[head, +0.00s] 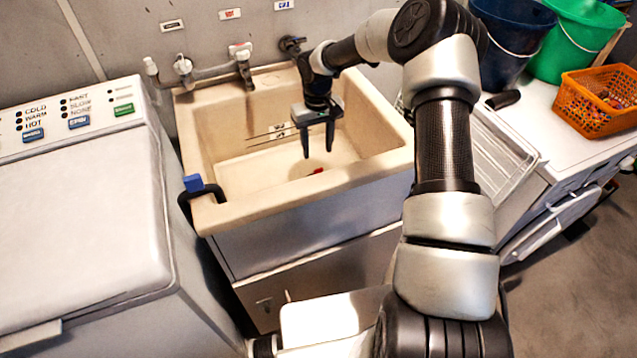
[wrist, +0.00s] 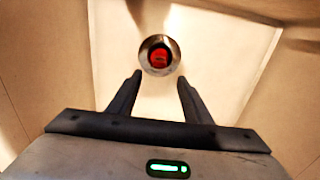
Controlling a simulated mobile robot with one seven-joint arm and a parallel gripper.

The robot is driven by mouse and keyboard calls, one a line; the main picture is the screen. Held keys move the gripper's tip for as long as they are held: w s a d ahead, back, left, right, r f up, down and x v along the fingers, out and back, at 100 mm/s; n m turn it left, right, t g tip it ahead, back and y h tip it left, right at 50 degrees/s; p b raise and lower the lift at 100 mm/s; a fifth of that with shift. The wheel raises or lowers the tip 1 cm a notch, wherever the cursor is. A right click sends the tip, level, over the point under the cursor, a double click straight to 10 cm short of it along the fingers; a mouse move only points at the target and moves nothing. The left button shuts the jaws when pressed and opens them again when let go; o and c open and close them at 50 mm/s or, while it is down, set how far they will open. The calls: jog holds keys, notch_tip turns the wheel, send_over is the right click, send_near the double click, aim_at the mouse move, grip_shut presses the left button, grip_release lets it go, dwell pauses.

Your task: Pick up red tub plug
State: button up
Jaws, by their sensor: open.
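The red tub plug (wrist: 159,58) sits in a round metal drain in the floor of the beige sink. In the head view a small part of the red plug (head: 317,171) shows low in the sink (head: 232,209), near its front wall. My gripper (head: 318,155) reaches down into the sink and is open and empty. In the wrist view the two fingertips of my gripper (wrist: 159,77) stand apart, with the plug just beyond the gap between them. The fingers do not touch the plug.
The sink walls surround my gripper on all sides. Taps (head: 241,54) line the back wall. A black clamp-like item with a blue part (head: 194,183) sits on the front left rim. A washer (head: 75,215) stands left; an orange basket (head: 596,112) and buckets (head: 571,45) stand right.

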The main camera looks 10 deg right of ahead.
aim_at(319, 169)
notch_tip(319, 169, down, 5)
jog(key=shift+f, duration=0.1)
jog(key=shift+s+d+f+b, duration=0.15)
jog(key=shift+f+b, duration=0.25)
jog(key=shift+f, duration=2.2)
jog(key=shift+c, duration=0.4)
jog(key=c, duration=1.1)
